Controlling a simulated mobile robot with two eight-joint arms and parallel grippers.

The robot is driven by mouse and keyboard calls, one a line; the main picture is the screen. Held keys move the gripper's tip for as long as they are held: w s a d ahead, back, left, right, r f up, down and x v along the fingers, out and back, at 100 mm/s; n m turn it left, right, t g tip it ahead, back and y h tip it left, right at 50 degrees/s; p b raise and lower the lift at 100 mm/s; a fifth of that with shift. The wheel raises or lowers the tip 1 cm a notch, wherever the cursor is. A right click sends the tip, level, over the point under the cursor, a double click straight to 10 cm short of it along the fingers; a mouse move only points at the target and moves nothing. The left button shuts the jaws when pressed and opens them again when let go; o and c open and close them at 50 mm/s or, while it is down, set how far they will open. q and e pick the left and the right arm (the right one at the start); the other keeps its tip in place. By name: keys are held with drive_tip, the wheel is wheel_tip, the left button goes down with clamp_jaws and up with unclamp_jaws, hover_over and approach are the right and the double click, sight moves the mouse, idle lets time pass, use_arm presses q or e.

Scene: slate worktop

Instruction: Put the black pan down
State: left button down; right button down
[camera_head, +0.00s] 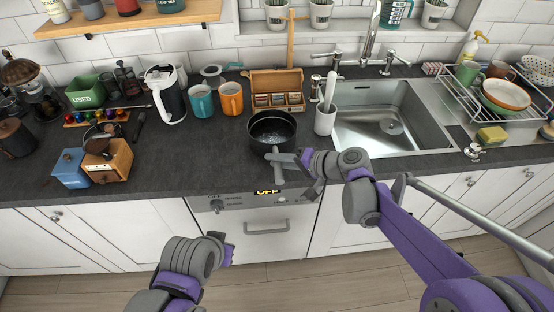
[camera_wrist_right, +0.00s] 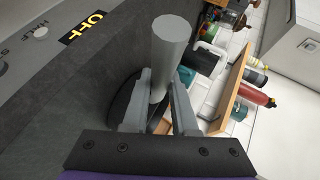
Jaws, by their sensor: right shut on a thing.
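The black pan (camera_head: 271,132) is near the front of the dark worktop, to the left of the sink, and looks roughly level. Its grey handle (camera_head: 279,181) points toward me past the worktop's front edge. My right gripper (camera_head: 283,160) is shut on this handle. In the right wrist view the handle (camera_wrist_right: 172,42) runs between the two fingers (camera_wrist_right: 160,92), with the dark pan (camera_wrist_right: 121,106) behind them. I cannot tell whether the pan's base touches the worktop. My left gripper (camera_head: 228,246) is low in front of the cabinets, away from everything; its jaw opening is unclear.
Behind the pan is a wooden box (camera_head: 277,91) with small jars. A white crock (camera_head: 325,119) stands close on its right, beside the sink (camera_head: 385,122). Teal (camera_head: 202,101) and orange (camera_head: 231,98) mugs stand at the back left. The worktop (camera_head: 200,152) left of the pan is clear.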

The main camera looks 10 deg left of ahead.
drive_tip(key=c, duration=0.7)
unclamp_jaws()
drive_tip(key=shift+d+r, duration=0.1)
drive_tip(key=shift+r, duration=0.05)
drive_tip(key=v, duration=1.2)
drive_tip(key=s+d+f+h, duration=0.5)
drive_tip(key=s+d, duration=0.3)
drive_tip(key=s, duration=0.2)
drive_tip(key=s+d+f+n+t+h, duration=0.1)
drive_tip(key=s+d+f+h, duration=0.5)
drive_tip(key=s, duration=0.4)
drive_tip(key=d+h, duration=0.1)
drive_tip(key=d, duration=0.1)
drive_tip(key=shift+d+p, duration=0.3)
